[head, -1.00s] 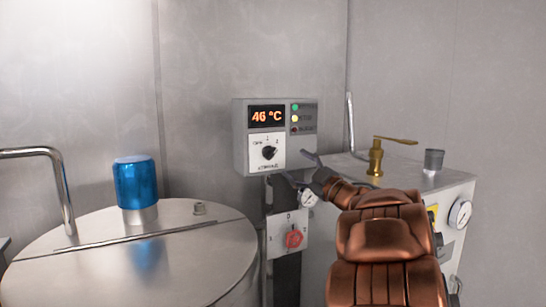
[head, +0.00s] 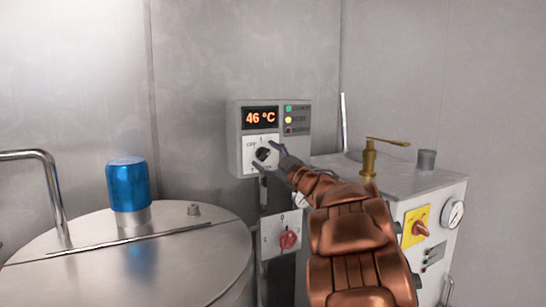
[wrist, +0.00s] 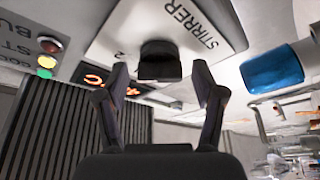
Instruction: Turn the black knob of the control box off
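The control box (head: 237,135) is a grey box on the back wall with an orange "46 °C" display and several small lamps. Its black knob (head: 262,153) sits on a white plate below the display, with an OFF mark at its upper left; the knob's exact setting is too small to tell. My gripper (head: 267,158) is at the plate with its fingers spread to either side of the knob. In the wrist view, the knob (wrist: 159,62) lies in the gap between the open fingertips (wrist: 160,70), with visible space on both sides.
A red knob (head: 288,240) on a plate hangs just below the box. A steel drum (head: 190,255) with a blue cap (head: 127,185) stands at left. At right is a metal cabinet (head: 395,183) with a brass valve (head: 368,158), a red switch (head: 420,228) and a gauge (head: 453,213).

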